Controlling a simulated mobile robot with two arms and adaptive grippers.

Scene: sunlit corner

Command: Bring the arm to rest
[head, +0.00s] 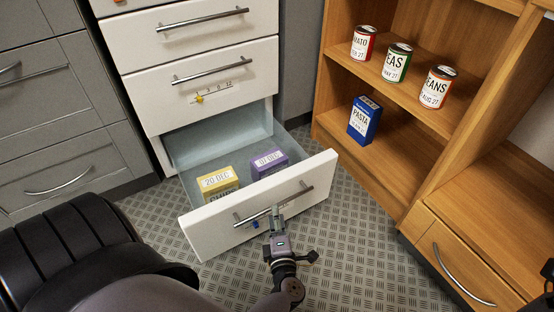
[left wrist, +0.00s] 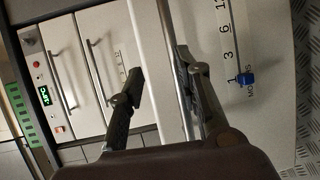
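My left gripper (head: 276,213) is in front of the open bottom drawer (head: 215,236), at its bar handle (head: 300,192). In the left wrist view the two fingers of this gripper (left wrist: 160,82) stand apart. The handle (left wrist: 166,30) runs between them, close to the right finger. I cannot tell whether that finger touches it. The gripper holds nothing that I can see. At the right edge of the head view there is a dark sliver that may be part of my right arm; its fingers cannot be made out.
The pulled-out drawer holds a yellow box (head: 218,181) and a purple box (head: 268,162). A blue slider (left wrist: 246,79) sits near 1 on its front scale. A wooden shelf (head: 388,160) with several cans and a blue pasta box (head: 364,121) stands right. Bare floor (head: 350,225) lies between.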

